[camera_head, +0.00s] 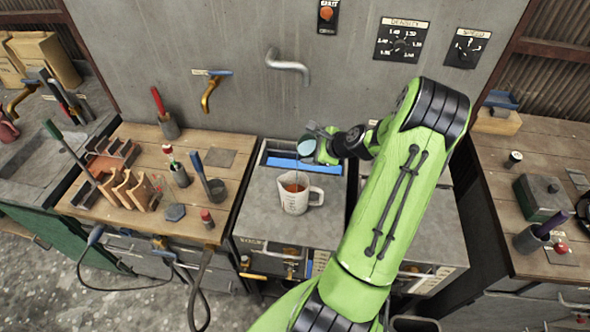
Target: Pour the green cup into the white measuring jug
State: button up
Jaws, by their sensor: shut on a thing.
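The white measuring jug (296,203) stands upright on the grey bench top, with orange-brown liquid inside and its handle to the right. My gripper (326,138) is shut on the green cup (324,153), above and slightly right of the jug. The cup is tilted, with its pale bluish round mouth facing left toward the camera. A thin line shows between the cup's mouth and the jug, seemingly a stream of liquid. The gripper's fingers are small and partly hidden around the cup.
A recessed trough with a blue strip (290,163) lies behind the jug. A grey pipe spout (288,66) juts from the wall above. A wooden bench (135,140) with tools and wooden racks stands left; another bench (560,135) stands right.

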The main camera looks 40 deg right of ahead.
jog(key=shift+n+h+b, duration=0.4)
jog(key=shift+h+b, duration=0.15)
jog(key=shift+h, duration=0.05)
dwell(0.6)
jog(key=shift+f+n+g+h+b, duration=0.2)
jog(key=shift+n+g+h+b, duration=0.25)
jog(key=shift+h+b, duration=0.7)
dwell(1.1)
jog(key=shift+a+f+n+h+b, duration=0.25)
jog(key=shift+n+h+b, duration=0.45)
jog(key=shift+b, duration=1.35)
jog(key=shift+a+f+n+h+b, duration=0.15)
jog(key=shift+n+h+b, duration=0.45)
jog(key=shift+b, duration=1.45)
dwell(0.4)
